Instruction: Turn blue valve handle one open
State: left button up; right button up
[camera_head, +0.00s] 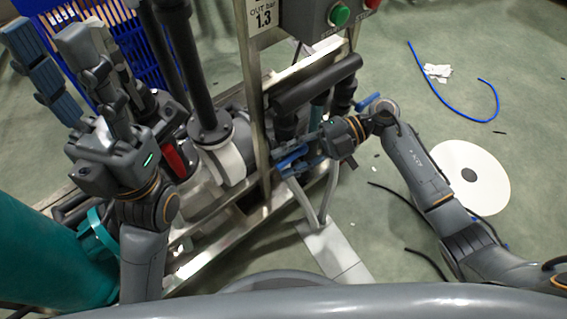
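A blue valve handle (292,161) shows low on the pipe frame, just right of the upright post and partly hidden by my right gripper. A second blue handle (367,101) sticks out further right, behind my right wrist. My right gripper (291,146) reaches in from the right with its fingers at the first handle. I cannot tell whether they touch it or how far they are closed. My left gripper (48,42) is raised at the left, fingers up and spread apart, empty and away from both handles.
A metal pipe skid (205,238) with dark pipes (199,75) fills the middle. A control box (325,14) with a green button hangs above. A blue crate (140,50) stands behind my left gripper. A white disc (468,177) and blue hose (440,95) lie on the floor at right.

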jog(key=shift+s+a+f, duration=0.1)
jog(key=shift+s+a, duration=0.1)
jog(key=shift+a, duration=0.45)
grip_shut()
